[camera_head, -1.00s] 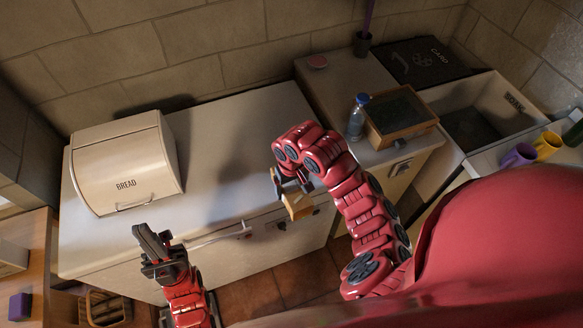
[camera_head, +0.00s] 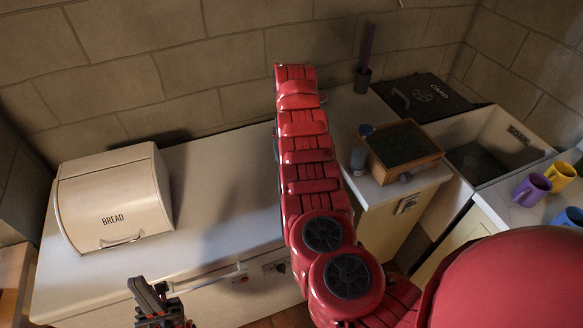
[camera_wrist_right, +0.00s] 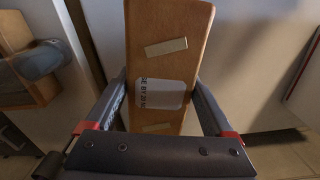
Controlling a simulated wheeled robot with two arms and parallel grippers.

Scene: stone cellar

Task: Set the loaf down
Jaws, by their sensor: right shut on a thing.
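The loaf (camera_wrist_right: 165,65) is a long brown block with a pale label and tan strips in the right wrist view. My right gripper (camera_wrist_right: 160,105) is shut on it, one finger along each side. In the head view my right arm reaches up the middle over the counter and hides its own gripper and the loaf. The cream bread bin (camera_head: 112,205), marked BREAD, stands closed on the left of the pale worktop (camera_head: 215,200). My left gripper (camera_head: 152,288) is at the lower left, in front of the worktop's front edge; I cannot tell if it is open.
Right of my right arm stand a blue-capped bottle (camera_head: 359,152) and a wooden box (camera_head: 405,150) with a dark top. Farther right are a sink (camera_head: 500,150), a purple mug (camera_head: 531,190) and a yellow mug (camera_head: 560,176). The worktop between bin and arm is clear.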

